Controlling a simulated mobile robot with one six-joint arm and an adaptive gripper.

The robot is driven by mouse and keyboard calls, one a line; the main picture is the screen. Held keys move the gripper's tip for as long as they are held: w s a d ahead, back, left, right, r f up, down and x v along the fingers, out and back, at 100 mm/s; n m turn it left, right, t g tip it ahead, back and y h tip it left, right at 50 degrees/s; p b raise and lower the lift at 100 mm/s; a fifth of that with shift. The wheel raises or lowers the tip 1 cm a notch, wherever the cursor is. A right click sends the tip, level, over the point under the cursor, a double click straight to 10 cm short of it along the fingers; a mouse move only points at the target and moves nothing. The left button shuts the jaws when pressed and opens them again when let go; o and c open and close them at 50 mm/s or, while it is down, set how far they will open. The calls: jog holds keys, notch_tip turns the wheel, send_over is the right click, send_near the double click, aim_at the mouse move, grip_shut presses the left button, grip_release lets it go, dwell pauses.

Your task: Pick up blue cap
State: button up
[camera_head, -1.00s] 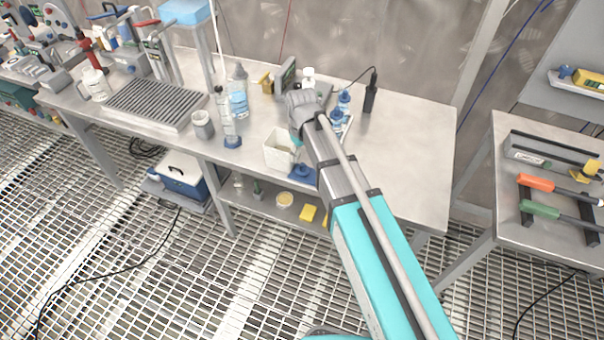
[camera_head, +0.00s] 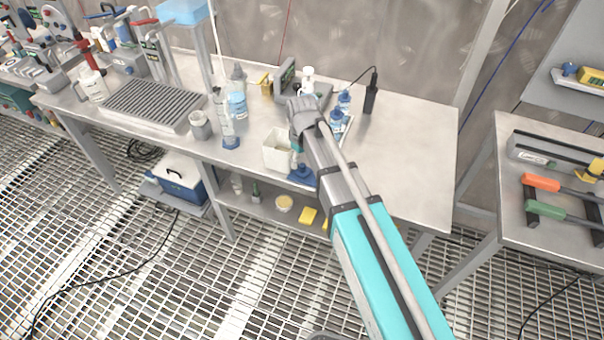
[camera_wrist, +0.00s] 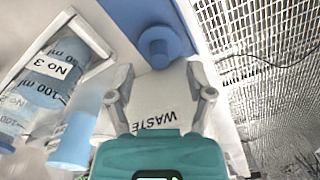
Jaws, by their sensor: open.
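A blue piece with a flat base and a round upright knob, which looks like the blue cap, lies at the bench's front edge in the head view (camera_head: 302,174). It also shows at the top centre of the wrist view (camera_wrist: 158,46). My gripper (camera_wrist: 160,92) is open, its two grey fingers apart on either side of the line toward the knob, with nothing between them. The knob is beyond the fingertips, not touched. In the head view my arm hides most of the gripper; only a teal bit shows above the cap.
A white bin (camera_head: 277,153) marked WASTE stands left of the cap, close beneath the fingers in the wrist view. Blue-labelled bottles (camera_head: 338,118) stand in a tray behind my arm. A clear bottle (camera_head: 237,98) stands farther left. The bench's right part is clear.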

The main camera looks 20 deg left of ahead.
jog(key=shift+f+b, duration=1.2)
jog(key=shift+f, duration=0.3)
jog(key=shift+c, duration=0.2)
jog(key=c, duration=0.9)
jog(key=shift+r, duration=0.2)
notch_tip(320, 180, up, 3)
jog(key=p, duration=0.3)
jog(key=s+d+r+p, duration=0.8)
jog(key=s+r+p, duration=0.1)
jog(key=s+p, duration=0.1)
jog(key=shift+s+d+r, duration=0.15)
jog(key=shift+s+r, duration=0.2)
jog(key=shift+s, duration=0.35)
